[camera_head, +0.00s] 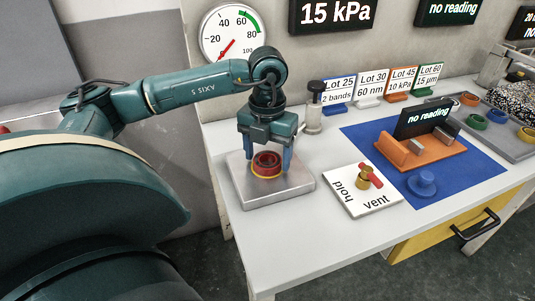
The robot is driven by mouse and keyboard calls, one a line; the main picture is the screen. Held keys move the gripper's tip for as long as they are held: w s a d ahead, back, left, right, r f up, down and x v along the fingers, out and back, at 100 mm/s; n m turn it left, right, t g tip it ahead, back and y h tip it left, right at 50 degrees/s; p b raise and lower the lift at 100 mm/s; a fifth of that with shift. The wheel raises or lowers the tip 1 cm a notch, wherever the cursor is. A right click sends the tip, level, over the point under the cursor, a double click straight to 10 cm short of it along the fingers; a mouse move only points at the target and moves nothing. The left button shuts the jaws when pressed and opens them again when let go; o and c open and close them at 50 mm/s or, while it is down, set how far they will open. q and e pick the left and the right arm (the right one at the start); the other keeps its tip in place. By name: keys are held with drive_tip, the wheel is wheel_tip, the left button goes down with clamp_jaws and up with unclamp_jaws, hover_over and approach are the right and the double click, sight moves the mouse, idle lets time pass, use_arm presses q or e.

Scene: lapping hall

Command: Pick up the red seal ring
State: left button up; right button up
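The red seal ring (267,158) lies on top of a yellow ring (268,174) on a grey metal plate (290,190) at the left end of the bench. My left gripper (268,163) points straight down over the rings. Its two blue fingers are spread, one on each side of the red ring. I cannot tell whether the fingers touch it. My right gripper is out of view.
A blue mat (455,185) carries an orange stand (421,153) and a blue knob-shaped piece (422,183). Lot signs (370,82) line the back. The front bench surface is clear.

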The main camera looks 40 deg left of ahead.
use_arm(q)
drive_tip(key=c, duration=0.8)
drive_tip(key=shift+r, duration=0.1)
